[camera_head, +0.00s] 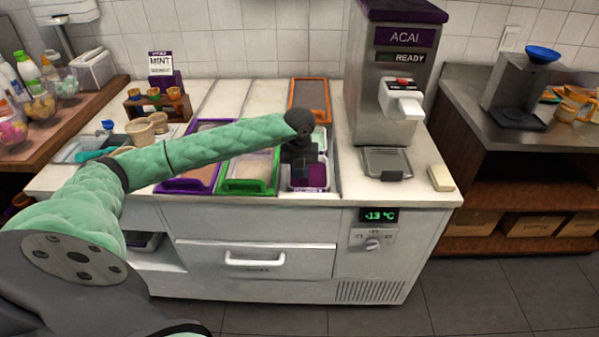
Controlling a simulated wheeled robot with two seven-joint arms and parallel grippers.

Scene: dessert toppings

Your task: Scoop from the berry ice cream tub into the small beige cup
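A tub with dark purple contents (317,176), likely the berry ice cream, sits in the counter's freezer well near the middle. My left arm reaches across from the left, and its dark gripper (303,172) points down at this tub, covering part of it. I cannot make out its fingers or whether they hold anything. Two beige cups stand close together at the left of the counter: one (140,133) in front and a smaller-looking one (158,122) behind. My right gripper is not in view.
A green-framed tub (263,185) and a purple-framed tub (180,186) lie left of the gripper. A teal-handled utensil (98,154) rests in a clear container at left. The acai machine (397,90) stands at right.

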